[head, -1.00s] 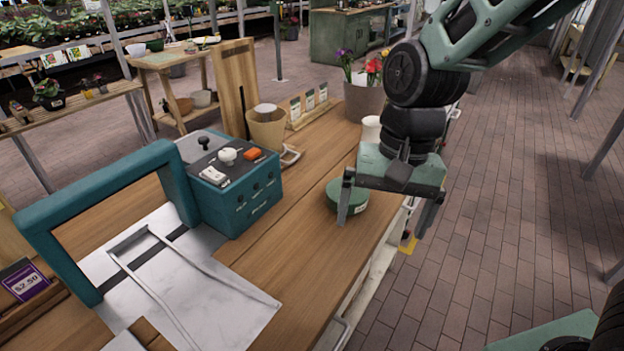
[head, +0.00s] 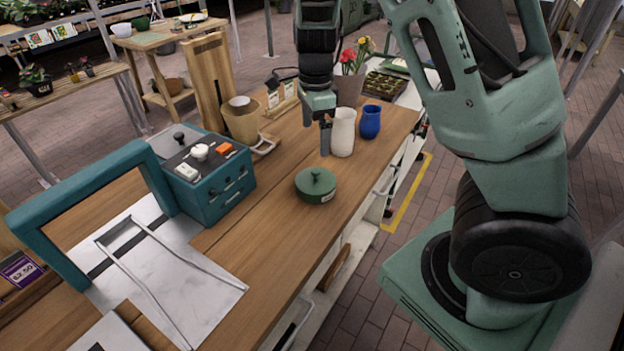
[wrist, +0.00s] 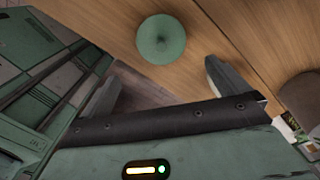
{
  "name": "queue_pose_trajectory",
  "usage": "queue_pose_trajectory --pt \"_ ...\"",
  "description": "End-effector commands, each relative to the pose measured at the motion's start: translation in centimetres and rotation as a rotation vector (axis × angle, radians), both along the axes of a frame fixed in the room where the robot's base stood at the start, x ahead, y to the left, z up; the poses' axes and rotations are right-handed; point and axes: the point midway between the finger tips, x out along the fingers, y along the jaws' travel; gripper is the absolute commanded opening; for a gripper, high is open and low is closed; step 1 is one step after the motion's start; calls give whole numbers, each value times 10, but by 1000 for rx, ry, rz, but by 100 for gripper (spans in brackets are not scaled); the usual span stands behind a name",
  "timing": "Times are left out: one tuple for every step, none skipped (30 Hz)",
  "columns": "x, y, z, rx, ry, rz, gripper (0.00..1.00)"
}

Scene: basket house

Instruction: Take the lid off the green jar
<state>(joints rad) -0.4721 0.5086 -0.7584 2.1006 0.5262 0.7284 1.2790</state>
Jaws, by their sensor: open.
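The green jar (head: 317,194) is low and round and stands on the wooden counter. Its green lid (head: 315,178), with a small knob on top, sits on it. In the wrist view the green lid (wrist: 161,37) shows from above as a round disc, beyond the space between the fingers. My gripper (head: 325,138) is open and empty. In the head view it is above the counter behind the jar, near the white vase, and apart from the lid. Both fingers of my gripper (wrist: 160,70) show in the wrist view.
A white vase (head: 343,133) and a blue pot (head: 370,122) stand behind the jar, close to my gripper. A teal box (head: 215,185) with controls stands to the left. The counter around the jar is clear. The counter's right edge is near.

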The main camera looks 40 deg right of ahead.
Motion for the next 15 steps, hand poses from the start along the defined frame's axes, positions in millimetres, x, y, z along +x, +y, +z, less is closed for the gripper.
queue_pose_trajectory --pt "-1 -1 -12 -2 4 -3 100" --pt "-1 -1 -19 -2 5 -1 100" --pt "-1 -1 -27 -1 4 -3 100" --pt "-1 -1 -33 -1 6 -2 100" --pt "-1 -1 -39 -1 4 -1 100" --pt "-1 -1 -46 -1 4 -1 100" --pt "-1 -1 -52 -1 4 -2 100" --pt "-1 -1 -56 -1 3 -1 100" --pt "-1 -1 -61 0 3 1 100" --pt "-1 -1 -65 0 2 0 100" --pt "0 -1 -67 -1 1 1 100" --pt "0 -1 -70 0 1 1 100" --pt "0 0 -72 1 1 2 100" --pt "0 0 -73 1 1 2 100" --pt "0 0 -75 0 1 2 100"
